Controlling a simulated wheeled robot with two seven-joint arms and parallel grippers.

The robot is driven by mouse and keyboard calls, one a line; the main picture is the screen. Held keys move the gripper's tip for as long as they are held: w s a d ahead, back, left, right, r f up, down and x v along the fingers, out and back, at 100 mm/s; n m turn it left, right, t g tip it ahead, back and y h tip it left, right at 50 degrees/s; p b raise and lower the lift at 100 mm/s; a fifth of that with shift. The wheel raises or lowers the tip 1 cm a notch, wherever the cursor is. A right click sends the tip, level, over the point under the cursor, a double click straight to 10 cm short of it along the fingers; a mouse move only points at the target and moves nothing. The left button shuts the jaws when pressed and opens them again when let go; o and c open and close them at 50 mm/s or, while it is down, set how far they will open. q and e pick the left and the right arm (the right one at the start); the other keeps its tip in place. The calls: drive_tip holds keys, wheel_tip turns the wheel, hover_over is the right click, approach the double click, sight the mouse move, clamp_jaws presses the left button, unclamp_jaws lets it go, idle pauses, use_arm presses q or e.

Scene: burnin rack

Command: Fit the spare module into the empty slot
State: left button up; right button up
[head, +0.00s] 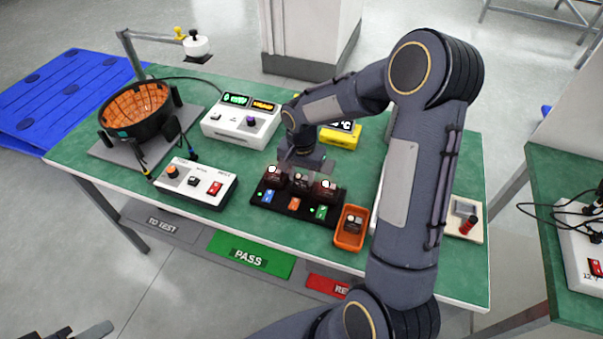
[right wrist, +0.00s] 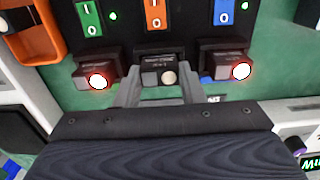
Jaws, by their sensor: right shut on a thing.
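The black rack (head: 262,197) stands on the green table with a row of three modules above blue, orange and green switches. The left module (head: 273,175) and right module (head: 325,189) have lit caps ringed red. My right gripper (right wrist: 160,92) is shut on the middle module (right wrist: 160,72), at the middle position above the orange switch (right wrist: 155,14). Its cap looks dull and unlit in the right wrist view. I cannot tell whether it is fully seated. Another module (head: 353,222) lies in the orange bin. Part of my left gripper (head: 92,331) shows at the bottom edge; its jaws are unclear.
The orange bin (head: 341,241) stands close to the rack's right end. A white switch box (head: 212,197) is to the left, and a display unit (head: 243,130) behind. A round orange-lined fixture (head: 150,137) stands far left. My right arm hides the table's right part.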

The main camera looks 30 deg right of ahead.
sight(301, 177)
drive_tip(key=shift+f, duration=0.1)
drive_tip(key=o, duration=1)
wheel_tip(301, 177, up, 12)
drive_tip(key=s+a+r+n+t+y, duration=0.2)
drive_tip(key=s+r+n+t, duration=0.3)
drive_tip(key=s, duration=0.6)
drive_tip(key=s+a+n, duration=0.1)
drive_tip(key=s, duration=0.2)
drive_tip(key=s+a+f+n+y, duration=0.1)
drive_tip(key=s+a, duration=0.1)
drive_tip(key=s, duration=0.2)
drive_tip(key=s+a+n, duration=0.1)
drive_tip(key=s+a, duration=0.1)
drive_tip(key=s, duration=0.2)
drive_tip(key=shift+s+a+f+t+y, duration=0.1)
drive_tip(key=shift+a+f+t+y, duration=0.1)
drive_tip(key=shift+t+y, duration=0.15)
